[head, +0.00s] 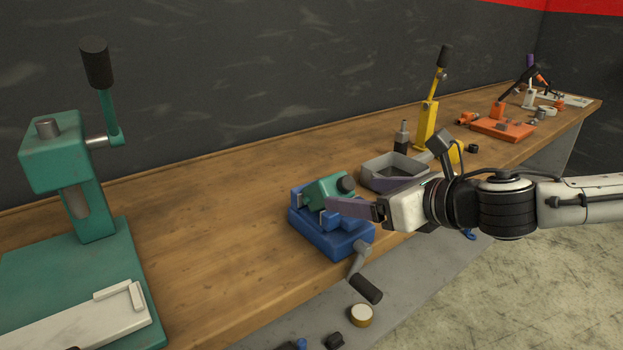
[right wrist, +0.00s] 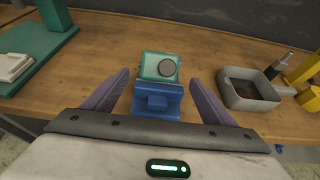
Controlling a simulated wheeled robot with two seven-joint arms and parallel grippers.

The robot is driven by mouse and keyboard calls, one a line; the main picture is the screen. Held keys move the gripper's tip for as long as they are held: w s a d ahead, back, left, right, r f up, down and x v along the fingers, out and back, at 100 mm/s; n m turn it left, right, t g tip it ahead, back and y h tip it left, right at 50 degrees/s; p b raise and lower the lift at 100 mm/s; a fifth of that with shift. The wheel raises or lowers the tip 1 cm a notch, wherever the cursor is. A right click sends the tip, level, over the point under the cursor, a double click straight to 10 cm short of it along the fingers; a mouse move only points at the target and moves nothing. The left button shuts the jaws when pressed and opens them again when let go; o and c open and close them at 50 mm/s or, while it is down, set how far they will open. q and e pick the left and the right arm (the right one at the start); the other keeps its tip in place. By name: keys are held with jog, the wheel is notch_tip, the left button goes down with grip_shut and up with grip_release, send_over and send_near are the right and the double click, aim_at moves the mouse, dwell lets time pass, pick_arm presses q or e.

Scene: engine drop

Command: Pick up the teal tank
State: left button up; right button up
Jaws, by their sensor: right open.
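The teal tank (head: 322,191) is a small block with a dark round cap, sitting in the blue vise (head: 336,240) at the bench's front edge. In the right wrist view the tank (right wrist: 158,68) is ahead, above the vise (right wrist: 157,101), between and slightly beyond the fingertips. My right gripper (head: 332,204) comes in from the right with its purple fingers at the tank. In the right wrist view the gripper (right wrist: 159,78) is open, one finger each side, with gaps to the tank. My left gripper is not in view.
A grey open bin (head: 375,180) stands just right of the vise. A teal press (head: 75,185) is at the left, and a yellow lever tool (head: 428,120) is behind the bin. The vise handle (head: 365,288) overhangs the front edge. Bench between press and vise is clear.

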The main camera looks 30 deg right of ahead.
aim_at(343, 192)
jog(key=x, duration=0.2)
jog(key=shift+w+p, duration=0.35)
jog(key=shift+p, duration=0.05)
jog(key=shift+w+f, duration=0.25)
jog(key=shift+w, duration=0.45)
jog(key=shift+w+a+f, duration=0.1)
jog(key=shift+w+f, duration=0.25)
jog(key=shift+w, duration=0.2)
jog(key=x, duration=0.2)
jog(key=p+x, duration=0.1)
jog(key=x, duration=0.1)
jog(key=shift+w+a+f, duration=0.1)
jog(key=shift+w+f, duration=0.15)
jog(key=shift+f, duration=0.2)
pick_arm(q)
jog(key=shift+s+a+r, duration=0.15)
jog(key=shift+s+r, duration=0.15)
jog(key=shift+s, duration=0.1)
pick_arm(e)
jog(key=c, duration=1.4)
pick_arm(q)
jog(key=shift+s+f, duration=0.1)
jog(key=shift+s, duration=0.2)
pick_arm(e)
jog(key=shift+r, duration=0.2)
jog(key=shift+c, duration=0.6)
